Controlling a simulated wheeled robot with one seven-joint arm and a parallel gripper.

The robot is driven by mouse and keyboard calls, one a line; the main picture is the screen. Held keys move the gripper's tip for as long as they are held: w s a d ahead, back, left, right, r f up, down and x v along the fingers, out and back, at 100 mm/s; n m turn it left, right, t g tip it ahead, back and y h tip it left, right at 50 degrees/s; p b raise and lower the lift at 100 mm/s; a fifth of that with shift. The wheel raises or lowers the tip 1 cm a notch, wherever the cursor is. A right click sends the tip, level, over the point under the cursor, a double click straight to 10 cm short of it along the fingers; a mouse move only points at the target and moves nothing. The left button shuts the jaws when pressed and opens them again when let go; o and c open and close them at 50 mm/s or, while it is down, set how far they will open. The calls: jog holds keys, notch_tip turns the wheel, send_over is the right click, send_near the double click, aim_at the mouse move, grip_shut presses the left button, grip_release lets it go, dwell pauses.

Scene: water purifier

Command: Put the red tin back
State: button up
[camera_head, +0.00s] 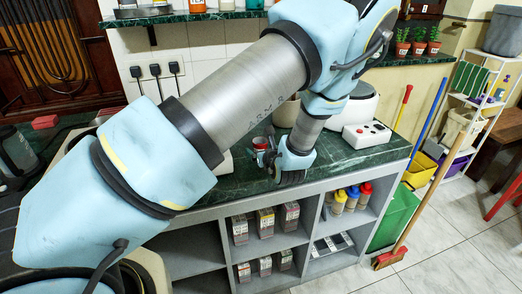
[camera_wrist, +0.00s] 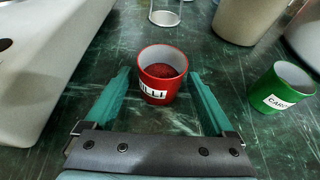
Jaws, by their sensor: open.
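The red tin (camera_wrist: 161,76) stands upright on the green marble counter (camera_wrist: 115,98) in the wrist view. It has a white label with dark letters and holds a reddish content. My gripper (camera_wrist: 158,80) is open, with one green finger on each side of the tin. Gaps show between the fingers and the tin, so it does not appear gripped. In the head view the red tin (camera_head: 261,143) shows small beside my gripper (camera_head: 266,157), partly hidden by it.
A green tin (camera_wrist: 283,88) with a white label stands to the right. A clear glass (camera_wrist: 165,12) and a beige container (camera_wrist: 247,20) stand beyond. A large pale object (camera_wrist: 45,55) is close on the left. A shelf (camera_head: 195,17) runs along the wall above the counter.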

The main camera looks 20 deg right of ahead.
jog(key=shift+r, duration=0.2)
jog(key=b+v, duration=0.3)
jog(key=v, duration=0.9)
jog(key=shift+f, duration=0.1)
